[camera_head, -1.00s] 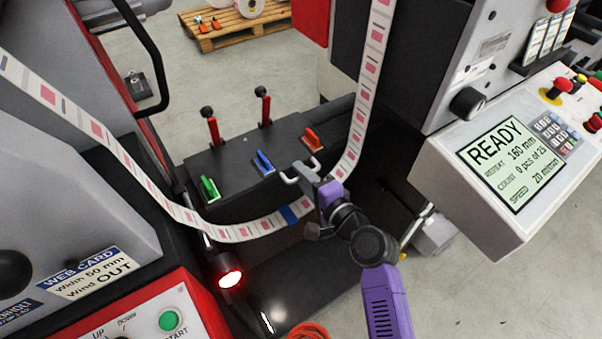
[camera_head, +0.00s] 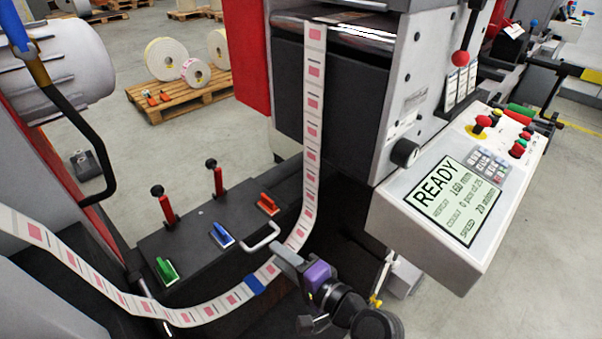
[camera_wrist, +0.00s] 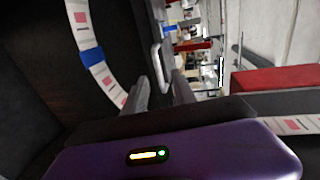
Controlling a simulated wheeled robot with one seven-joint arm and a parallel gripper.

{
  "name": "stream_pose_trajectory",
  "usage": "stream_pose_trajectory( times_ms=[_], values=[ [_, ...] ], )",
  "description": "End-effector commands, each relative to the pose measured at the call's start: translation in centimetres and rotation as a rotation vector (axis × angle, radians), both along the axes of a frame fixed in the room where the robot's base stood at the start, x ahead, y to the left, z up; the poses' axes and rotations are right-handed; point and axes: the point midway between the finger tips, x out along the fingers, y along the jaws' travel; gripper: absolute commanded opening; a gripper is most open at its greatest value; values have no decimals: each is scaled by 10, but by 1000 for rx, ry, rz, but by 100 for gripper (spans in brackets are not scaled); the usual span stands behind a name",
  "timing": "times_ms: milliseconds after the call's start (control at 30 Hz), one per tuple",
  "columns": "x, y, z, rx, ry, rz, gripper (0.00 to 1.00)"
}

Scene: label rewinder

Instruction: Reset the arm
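My gripper (camera_head: 292,286) is at the lower middle of the head view, with its purple body. It is in front of the black bench and near the hanging label web (camera_head: 232,298). In the wrist view the two grey fingers (camera_wrist: 160,92) stand apart, with nothing held between them. A blue patch (camera_head: 254,284) is on the web, left of my gripper, and also shows in the wrist view (camera_wrist: 91,56). A pale U-shaped handle (camera_head: 262,237) on the bench edge shows beyond the fingertips in the wrist view (camera_wrist: 157,66).
A console (camera_head: 450,205) reading READY stands at right. A pallet with rolls (camera_head: 180,95) lies on the floor behind. Grey floor is clear at lower right.

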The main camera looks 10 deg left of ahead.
Motion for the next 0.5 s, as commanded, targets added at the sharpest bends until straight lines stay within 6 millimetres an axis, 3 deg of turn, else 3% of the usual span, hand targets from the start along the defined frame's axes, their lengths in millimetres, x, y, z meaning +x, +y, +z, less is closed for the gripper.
stream_pose_trajectory(
  times_ms=[133,267,367,500],
  values=[
    [1,-1,1,-8,-15,-2,33],
    [17,-13,14,-64,-130,-60,33],
    [25,-36,33,-146,-272,-148,33],
    [10,-77,38,-282,-410,-271,33]
  ],
)
